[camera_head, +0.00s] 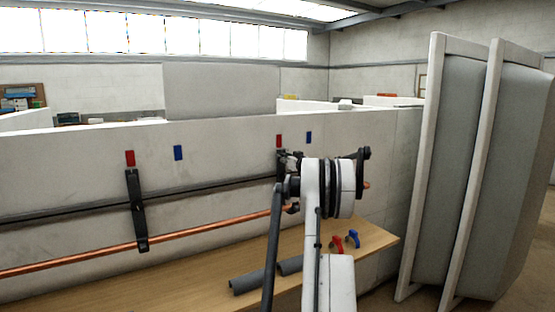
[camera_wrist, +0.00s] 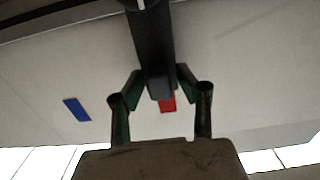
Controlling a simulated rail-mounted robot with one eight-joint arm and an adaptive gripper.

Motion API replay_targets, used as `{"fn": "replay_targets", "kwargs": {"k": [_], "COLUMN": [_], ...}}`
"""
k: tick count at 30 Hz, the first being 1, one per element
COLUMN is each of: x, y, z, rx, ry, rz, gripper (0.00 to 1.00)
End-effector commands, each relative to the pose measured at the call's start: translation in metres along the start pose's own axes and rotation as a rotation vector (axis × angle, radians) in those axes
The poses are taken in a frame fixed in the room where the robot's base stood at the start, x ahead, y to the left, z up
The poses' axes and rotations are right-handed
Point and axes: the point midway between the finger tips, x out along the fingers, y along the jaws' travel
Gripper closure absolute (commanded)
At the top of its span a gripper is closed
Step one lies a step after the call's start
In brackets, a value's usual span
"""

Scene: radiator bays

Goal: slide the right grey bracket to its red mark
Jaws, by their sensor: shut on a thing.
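The right grey bracket (camera_wrist: 153,45) runs down the middle of the wrist view, between the fingers of my gripper (camera_wrist: 160,76), which is shut on it. The right red mark (camera_wrist: 167,104) shows just past the bracket's end, nearly in line with it. In the head view my gripper (camera_head: 289,160) is at the wall, just below the right red mark (camera_head: 279,140). My arm hides most of the right bracket there.
A blue mark (camera_head: 309,137) is right of the red one. The left bracket (camera_head: 137,210) sits below another red mark (camera_head: 130,158), across a dark rail (camera_head: 80,207) and copper pipe (camera_head: 190,240). Grey tubes (camera_head: 250,284) and red and blue clips lie on the wooden shelf (camera_head: 150,290).

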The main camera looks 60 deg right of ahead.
Motion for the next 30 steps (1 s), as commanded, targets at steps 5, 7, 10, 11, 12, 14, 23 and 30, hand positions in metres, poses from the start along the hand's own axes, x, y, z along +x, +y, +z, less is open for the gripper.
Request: {"fn": "replay_targets", "kwargs": {"k": [5,7,10,11,12,14,23,30], "x": [-0.001,-0.001,-0.001,-0.001,-0.001,-0.001,-0.005,-0.04], "y": [0.001,0.001,0.001,0.001,0.001,0.001,0.001,0.002], "z": [0.0,0.0,0.0,0.0,0.0,0.0,0.0,-0.001], "rx": [0.0,0.0,0.0,0.0,0.0,0.0,0.0,0.0], "ry": [0.0,0.0,0.0,0.0,0.0,0.0,0.0,0.0], "rz": [0.002,0.002,0.002,0.002,0.002,0.002,0.003,0.004], "gripper": [1.0,1.0,1.0,0.65,0.6,0.6,0.6,0.6]}}
